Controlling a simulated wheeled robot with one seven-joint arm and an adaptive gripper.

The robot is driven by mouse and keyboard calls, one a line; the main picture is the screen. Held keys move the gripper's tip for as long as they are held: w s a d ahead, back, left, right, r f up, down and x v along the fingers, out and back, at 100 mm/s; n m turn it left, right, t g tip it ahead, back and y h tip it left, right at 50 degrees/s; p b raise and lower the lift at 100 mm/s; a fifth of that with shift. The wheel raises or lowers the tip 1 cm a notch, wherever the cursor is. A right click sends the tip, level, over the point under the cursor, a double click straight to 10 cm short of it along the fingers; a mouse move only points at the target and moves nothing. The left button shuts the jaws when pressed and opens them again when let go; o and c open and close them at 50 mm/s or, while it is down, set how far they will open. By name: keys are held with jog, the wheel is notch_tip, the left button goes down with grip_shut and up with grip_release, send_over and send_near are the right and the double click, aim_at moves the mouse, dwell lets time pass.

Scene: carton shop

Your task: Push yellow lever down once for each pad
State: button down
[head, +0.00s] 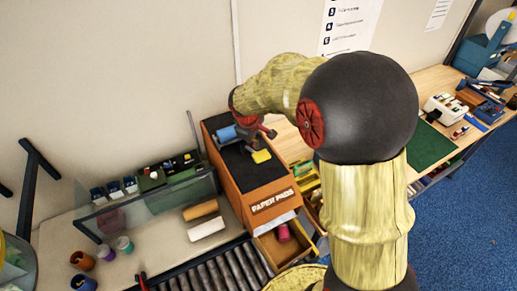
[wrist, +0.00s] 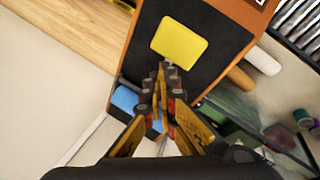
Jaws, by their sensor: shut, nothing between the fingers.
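The yellow lever (head: 261,156) is a flat yellow paddle on the black top of an orange dispenser (head: 266,196) marked "PAPER PADS". In the wrist view the lever (wrist: 180,41) lies just beyond my fingertips. My gripper (wrist: 164,68) is shut and empty, with its tips over the black top near the lever's edge. I cannot tell whether the tips touch it. In the head view my arm partly hides the gripper. Below the dispenser's front is an open wooden tray (head: 268,246) with a pink object (head: 283,232) in it.
A blue object (head: 226,134) is at the dispenser's back end, beside my gripper. To the left are a clear panel (head: 150,205), two rolls (head: 203,218) and several small cups. A roller conveyor (head: 222,272) runs in front. Yellow bins (head: 304,176) stand right of the dispenser.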

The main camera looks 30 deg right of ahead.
jog(key=shift+w+r, duration=0.25)
jog(key=shift+r, duration=0.2)
jog(key=shift+r+p, duration=0.1)
jog(key=shift+p, duration=0.2)
jog(key=w+r+p, duration=0.1)
jog(key=r, duration=0.1)
jog(key=w+r+p, duration=0.1)
jog(key=r+p, duration=0.1)
jog(key=shift+w+r, duration=0.1)
jog(key=shift+w, duration=0.1)
dwell(0.6)
